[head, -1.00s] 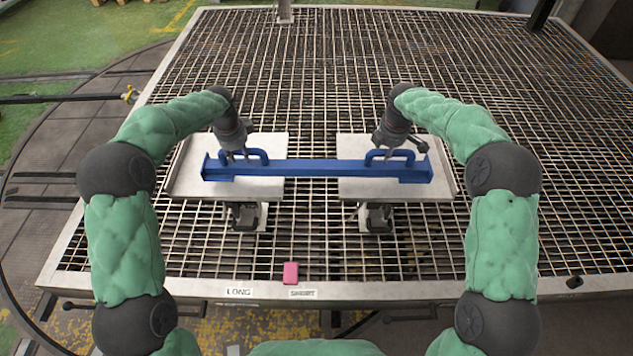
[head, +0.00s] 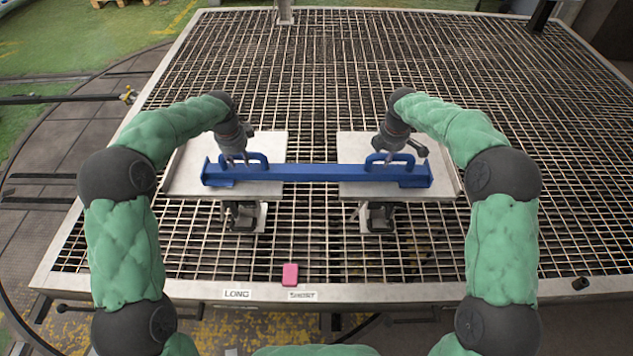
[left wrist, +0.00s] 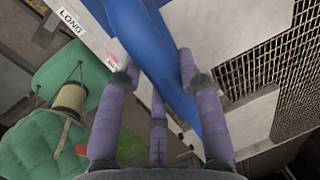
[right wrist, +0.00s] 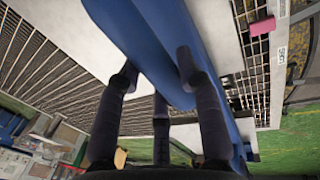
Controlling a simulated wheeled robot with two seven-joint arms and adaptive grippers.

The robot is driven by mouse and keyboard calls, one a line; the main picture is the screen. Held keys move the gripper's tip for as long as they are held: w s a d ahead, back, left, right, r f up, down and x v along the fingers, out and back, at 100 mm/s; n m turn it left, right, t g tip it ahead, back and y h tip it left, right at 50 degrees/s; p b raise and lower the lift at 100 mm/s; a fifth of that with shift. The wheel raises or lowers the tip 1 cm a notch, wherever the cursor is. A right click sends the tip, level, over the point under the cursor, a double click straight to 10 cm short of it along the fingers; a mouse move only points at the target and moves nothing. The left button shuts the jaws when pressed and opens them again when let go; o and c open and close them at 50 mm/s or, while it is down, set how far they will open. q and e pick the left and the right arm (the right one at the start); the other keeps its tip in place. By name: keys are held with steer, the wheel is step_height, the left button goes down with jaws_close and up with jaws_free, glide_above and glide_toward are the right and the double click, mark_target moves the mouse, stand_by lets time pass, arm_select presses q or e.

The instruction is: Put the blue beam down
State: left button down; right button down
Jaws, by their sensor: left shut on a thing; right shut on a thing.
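The blue beam (head: 312,173) is long and lies level across the picture, with a loop handle near each end. Its left part is over the left pale plate (head: 268,144) and its right part over the right pale plate (head: 358,147). I cannot tell whether its underside touches the plates. My left gripper (head: 241,160) is shut on the left handle, and my right gripper (head: 387,159) is shut on the right handle. The beam also fills the middle of the left wrist view (left wrist: 140,30) and the right wrist view (right wrist: 150,30).
The plates stand apart on a wide metal grating (head: 320,235), with supports below their front edges. The grating behind the plates is clear.

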arm_select(q)
steer(key=shift+w+f+b, duration=0.1)
steer(key=shift+f+b, duration=0.5)
steer(key=shift+b, duration=0.05)
arm_select(e)
steer(key=shift+w+f, duration=0.1)
steer(key=shift+f, duration=0.45)
arm_select(q)
steer(key=c, duration=1.1)
jaws_free()
steer(key=shift+f, duration=0.15)
arm_select(e)
steer(key=c, duration=1.1)
jaws_free()
steer(key=shift+f, duration=0.2)
arm_select(q)
steer(key=shift+o, duration=1.4)
arm_select(e)
steer(key=shift+o, duration=1.4)
steer(key=shift+r, duration=0.1)
arm_select(q)
step_height(320, 180, up, 12)
steer(key=s, duration=0.2)
steer(key=shift+s, duration=0.3)
arm_select(e)
step_height(320, 180, up, 12)
steer(key=s, duration=0.2)
steer(key=shift+s, duration=0.3)
